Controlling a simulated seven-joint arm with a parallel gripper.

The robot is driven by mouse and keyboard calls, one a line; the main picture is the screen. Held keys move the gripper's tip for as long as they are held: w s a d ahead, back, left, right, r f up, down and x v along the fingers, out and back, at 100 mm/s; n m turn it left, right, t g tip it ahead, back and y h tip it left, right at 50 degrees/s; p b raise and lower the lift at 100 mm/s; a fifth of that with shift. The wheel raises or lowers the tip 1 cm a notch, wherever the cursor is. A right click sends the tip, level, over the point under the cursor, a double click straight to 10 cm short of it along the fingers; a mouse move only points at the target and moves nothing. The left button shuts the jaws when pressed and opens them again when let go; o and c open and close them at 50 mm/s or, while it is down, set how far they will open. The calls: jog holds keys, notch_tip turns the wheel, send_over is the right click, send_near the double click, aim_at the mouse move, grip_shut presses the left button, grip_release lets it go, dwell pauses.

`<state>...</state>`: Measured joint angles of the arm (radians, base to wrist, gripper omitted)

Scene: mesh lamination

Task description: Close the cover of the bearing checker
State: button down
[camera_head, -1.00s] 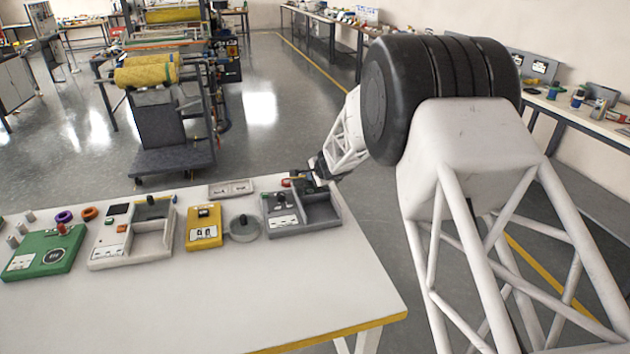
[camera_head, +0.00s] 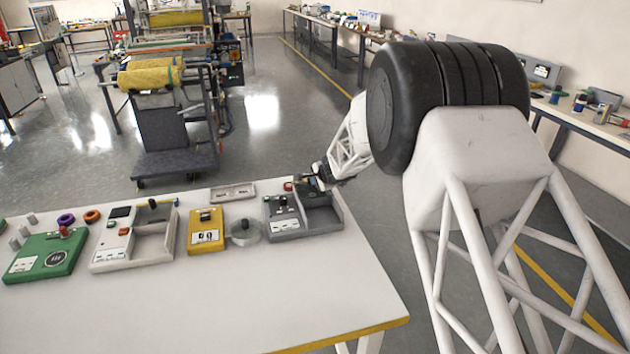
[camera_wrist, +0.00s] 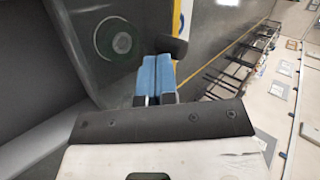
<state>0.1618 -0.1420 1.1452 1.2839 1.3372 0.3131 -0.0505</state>
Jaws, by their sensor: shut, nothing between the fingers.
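A dark grey boxed device (camera_head: 322,222), which I take to be the bearing checker, stands at the right end of the white table. It has a panel with labels on its left and an open tray compartment on its right. My gripper (camera_head: 313,182) is at its back edge. In the wrist view my gripper's blue fingers (camera_wrist: 157,63) are together and empty, and their tips are close to a black rounded knob (camera_wrist: 174,47). Whether they touch it I cannot tell. A dark grey surface with a green-ringed round part (camera_wrist: 118,40) lies left of the fingers. The cover's exact position is unclear.
A yellow device (camera_head: 205,232) and a round clear dish (camera_head: 246,235) stand to the left. Further left are a white device (camera_head: 108,253) with a tray and a green device (camera_head: 42,258). A small light tray (camera_head: 232,192) lies behind. The table's front is clear.

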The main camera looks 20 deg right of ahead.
aim_at(315, 188)
jog(key=shift+s+d, duration=0.15)
jog(key=shift+s, duration=0.6)
jog(key=shift+s+d, duration=0.15)
jog(key=shift+s, duration=0.6)
jog(key=v, duration=1)
jog(key=shift+f, duration=0.1)
jog(key=s+a+r+n+g+y, duration=0.1)
jog(key=s+a+r+n, duration=0.35)
jog(key=s+r, duration=0.35)
jog(key=s+a+r+n+g, duration=0.25)
jog(key=s+a+r, duration=0.4)
jog(key=s, duration=0.45)
jog(key=s+r+n+g+h, duration=0.2)
jog(key=s+n, duration=0.5)
jog(key=s, duration=2.2)
jog(key=shift+s+n+g+h, duration=0.4)
jog(key=shift+g+h, duration=0.05)
jog(key=shift+h, duration=0.35)
jog(key=c, duration=1.8)
grip_release()
